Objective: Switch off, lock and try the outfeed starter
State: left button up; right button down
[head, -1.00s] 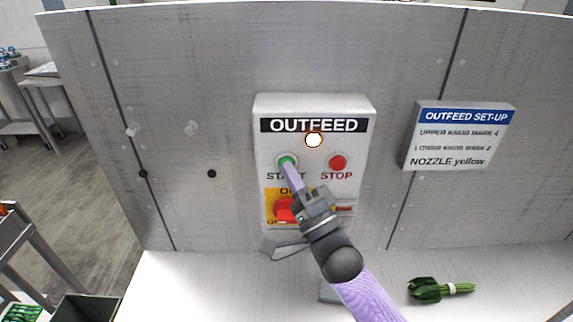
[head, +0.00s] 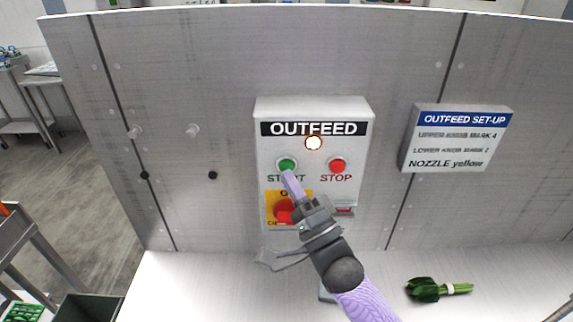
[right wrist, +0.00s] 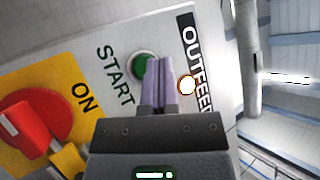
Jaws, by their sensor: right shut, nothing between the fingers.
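The outfeed starter box (head: 312,110) is on the grey panel. It has a green START button (head: 287,165), a red STOP button (head: 337,165) and a bright white lamp (head: 313,143) with an orange rim. A red rotary switch (head: 284,211) sits on a yellow plate, partly hidden by my right gripper (head: 287,175). That gripper is shut and empty, its fingertips just below START in the head view. In the right wrist view, its fingers overlap the START button (right wrist: 142,68); contact is unclear. The red switch (right wrist: 35,115) has a white mark pointing away from ON. A yellow piece (right wrist: 68,160) is beside it.
A set-up sign (head: 459,138) hangs to the right of the box. A bunch of greens (head: 438,289) lies on the white counter (head: 210,285). A dark bin (head: 85,306) stands at lower left.

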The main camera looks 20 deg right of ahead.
jog(key=s+p, duration=0.1)
jog(key=s, duration=0.1)
jog(key=s+a+p, duration=0.1)
jog(key=s, duration=0.1)
jog(key=shift+s+a+p, duration=0.2)
jog(key=shift+s+p, duration=0.2)
dwell(0.6)
